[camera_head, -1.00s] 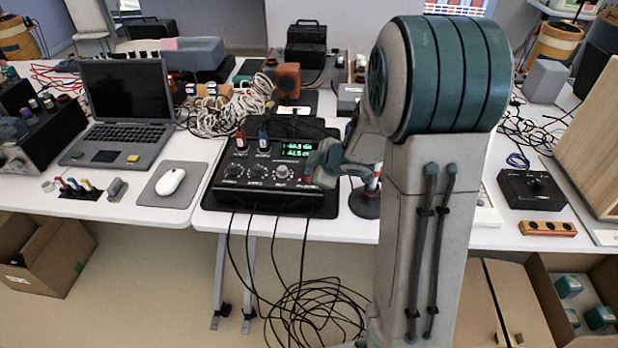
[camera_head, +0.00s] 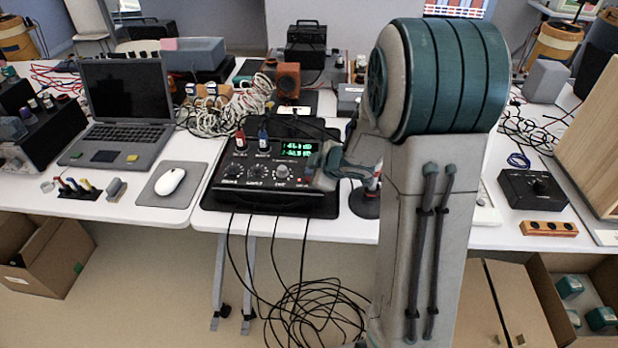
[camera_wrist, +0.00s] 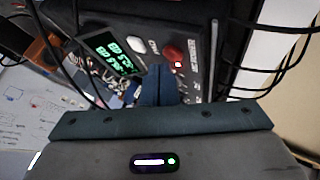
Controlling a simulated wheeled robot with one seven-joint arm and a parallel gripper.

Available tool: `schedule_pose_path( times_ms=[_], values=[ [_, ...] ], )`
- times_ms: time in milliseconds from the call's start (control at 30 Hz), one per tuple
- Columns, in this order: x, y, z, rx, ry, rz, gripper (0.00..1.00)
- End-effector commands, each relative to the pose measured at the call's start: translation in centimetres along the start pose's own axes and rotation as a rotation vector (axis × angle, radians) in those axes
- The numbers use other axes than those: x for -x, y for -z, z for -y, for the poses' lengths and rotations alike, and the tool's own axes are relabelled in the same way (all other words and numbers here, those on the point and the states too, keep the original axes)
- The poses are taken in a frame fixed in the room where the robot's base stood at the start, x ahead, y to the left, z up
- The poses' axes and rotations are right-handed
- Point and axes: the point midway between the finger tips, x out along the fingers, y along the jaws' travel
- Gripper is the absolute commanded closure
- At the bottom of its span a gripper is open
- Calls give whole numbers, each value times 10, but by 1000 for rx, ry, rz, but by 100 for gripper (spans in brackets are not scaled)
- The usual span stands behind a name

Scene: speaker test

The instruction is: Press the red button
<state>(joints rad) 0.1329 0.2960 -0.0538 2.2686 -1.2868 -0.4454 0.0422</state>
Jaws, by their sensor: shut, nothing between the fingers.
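The red button (camera_wrist: 173,52) is a round red cap on the dark control box, beside a pale knob in the wrist view. In the head view the black control box (camera_head: 240,197) lies on a dark mat, and the button is too small or covered to make out clearly. My gripper (camera_wrist: 159,68) is shut and empty. Its fingertips show just below and left of the button in the wrist view; whether they touch the box I cannot tell. In the head view my gripper (camera_head: 318,168) is over the box's right side, partly hidden by my arm.
Cables plug into the box's back and hang from its front to the floor. A laptop (camera_head: 125,95) and a white mouse (camera_head: 170,181) lie to the left. A black box (camera_head: 533,190) and an orange block (camera_head: 549,228) are on the right.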

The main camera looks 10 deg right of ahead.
Motion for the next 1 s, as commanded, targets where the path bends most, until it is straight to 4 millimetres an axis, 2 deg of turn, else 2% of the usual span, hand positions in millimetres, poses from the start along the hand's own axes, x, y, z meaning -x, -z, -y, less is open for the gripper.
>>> schedule_pose_path(
  times_ms=[1000],
  values=[
    [-4, -3, 3, 0, 0, 0, 100]
  ],
)
